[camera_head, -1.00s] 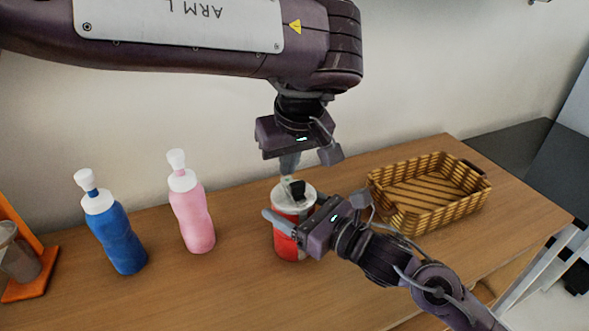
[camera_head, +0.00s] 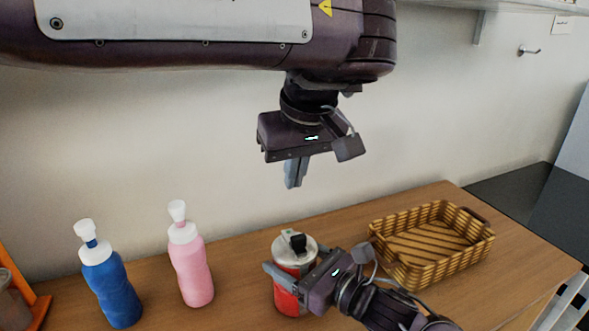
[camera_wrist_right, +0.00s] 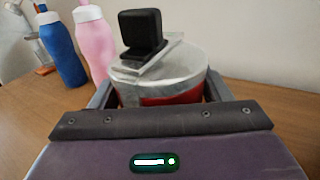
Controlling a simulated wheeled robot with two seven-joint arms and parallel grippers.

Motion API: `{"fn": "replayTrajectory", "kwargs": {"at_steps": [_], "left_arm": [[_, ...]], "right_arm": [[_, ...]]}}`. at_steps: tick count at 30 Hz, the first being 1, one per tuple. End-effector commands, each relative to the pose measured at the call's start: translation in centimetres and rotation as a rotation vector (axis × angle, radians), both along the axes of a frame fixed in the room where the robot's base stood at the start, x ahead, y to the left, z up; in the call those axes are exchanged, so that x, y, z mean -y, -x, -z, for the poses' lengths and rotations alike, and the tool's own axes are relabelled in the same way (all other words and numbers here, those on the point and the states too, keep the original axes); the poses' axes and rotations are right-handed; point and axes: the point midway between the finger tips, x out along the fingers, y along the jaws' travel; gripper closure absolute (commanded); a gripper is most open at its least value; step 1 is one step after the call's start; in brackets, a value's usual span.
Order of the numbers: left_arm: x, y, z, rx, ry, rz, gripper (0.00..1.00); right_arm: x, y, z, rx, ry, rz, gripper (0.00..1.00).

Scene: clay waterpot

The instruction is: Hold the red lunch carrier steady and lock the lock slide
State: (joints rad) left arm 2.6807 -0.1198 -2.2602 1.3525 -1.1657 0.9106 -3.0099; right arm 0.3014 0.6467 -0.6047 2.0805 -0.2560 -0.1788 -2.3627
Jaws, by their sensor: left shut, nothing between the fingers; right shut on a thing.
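The red lunch carrier (camera_head: 287,302) stands upright on the table, with a grey metal lid (camera_head: 283,250). The lock slide, a black block (camera_head: 298,242) on a flat metal strip, sits on top of the lid. It shows large in the right wrist view (camera_wrist_right: 141,30). My right gripper (camera_head: 290,277) is shut around the carrier's upper body, a finger on either side. My left gripper (camera_head: 295,177) is shut and empty, pointing down, well above the carrier and clear of the lid. Whether the slide is fully across cannot be told.
A pink bottle (camera_head: 190,270) and a blue bottle (camera_head: 113,292) stand left of the carrier. A woven basket (camera_head: 405,272) lies to the right. An orange stand (camera_head: 40,308) is at the far left. The wall is close behind the table.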

Motion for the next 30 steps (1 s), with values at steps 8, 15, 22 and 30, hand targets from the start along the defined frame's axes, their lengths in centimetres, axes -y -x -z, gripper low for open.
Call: {"fn": "replayTrajectory", "kwargs": {"at_steps": [8, 15, 22, 30], "left_arm": [[0.0, 0.0, 0.0, 0.000, 0.000, 0.000, 1.00], [0.0, 0.0, 0.0, 0.000, 0.000, 0.000, 1.00], [0.0, 0.0, 0.0, 0.000, 0.000, 0.000, 1.00], [0.0, 0.0, 0.0, 0.000, 0.000, 0.000, 1.00]], "right_arm": [[0.0, 0.0, 0.0, 0.001, -0.001, 0.000, 0.04], [0.1, 0.0, 0.0, 0.000, 0.000, 0.000, 0.04], [1.9, 1.5, 0.1, 0.000, 0.004, 0.002, 0.04], [6.1, 5.0, 0.3, -0.005, 0.008, 0.003, 0.04]]}}
